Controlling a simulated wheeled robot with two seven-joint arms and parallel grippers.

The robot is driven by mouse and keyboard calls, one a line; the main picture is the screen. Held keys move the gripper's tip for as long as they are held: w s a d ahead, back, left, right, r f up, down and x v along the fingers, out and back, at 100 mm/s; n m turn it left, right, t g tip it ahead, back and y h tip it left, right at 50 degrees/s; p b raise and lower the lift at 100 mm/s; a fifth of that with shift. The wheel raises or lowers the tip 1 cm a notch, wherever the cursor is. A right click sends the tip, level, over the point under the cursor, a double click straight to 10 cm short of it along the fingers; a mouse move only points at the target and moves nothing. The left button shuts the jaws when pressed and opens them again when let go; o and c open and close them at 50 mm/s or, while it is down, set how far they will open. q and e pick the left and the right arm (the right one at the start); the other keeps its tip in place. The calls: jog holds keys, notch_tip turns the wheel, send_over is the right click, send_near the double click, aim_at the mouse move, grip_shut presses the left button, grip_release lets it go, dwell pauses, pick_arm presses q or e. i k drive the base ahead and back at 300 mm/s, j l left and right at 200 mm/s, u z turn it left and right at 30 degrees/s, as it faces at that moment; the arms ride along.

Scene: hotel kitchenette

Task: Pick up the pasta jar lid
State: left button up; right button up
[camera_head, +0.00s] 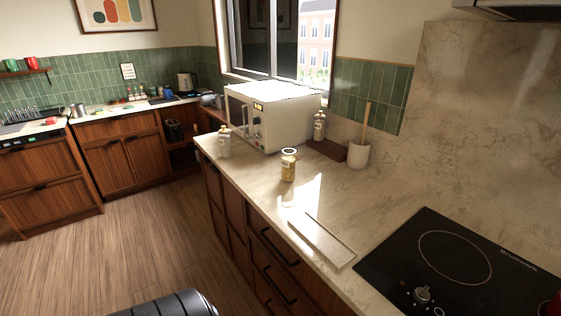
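The pasta jar (288,169) is a small clear jar with yellowish contents. It stands upright on the marble counter, in front of the microwave. Its lid (289,151) shows as a dark and pale cap on top of the jar. The lid is small in the picture, so I cannot tell how tightly it sits. Neither of my grippers is in view. Only a dark rounded part, probably of my own arm, shows at the bottom edge.
A white microwave (275,115) stands behind the jar. A bottle (224,141) stands left of it. A utensil crock (358,154) stands at the right. A pale flat board (321,239) lies in front, beside the black cooktop (455,262). The counter around the jar is clear.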

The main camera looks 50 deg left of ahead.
aim_at(289, 154)
jog(key=u, duration=1.6)
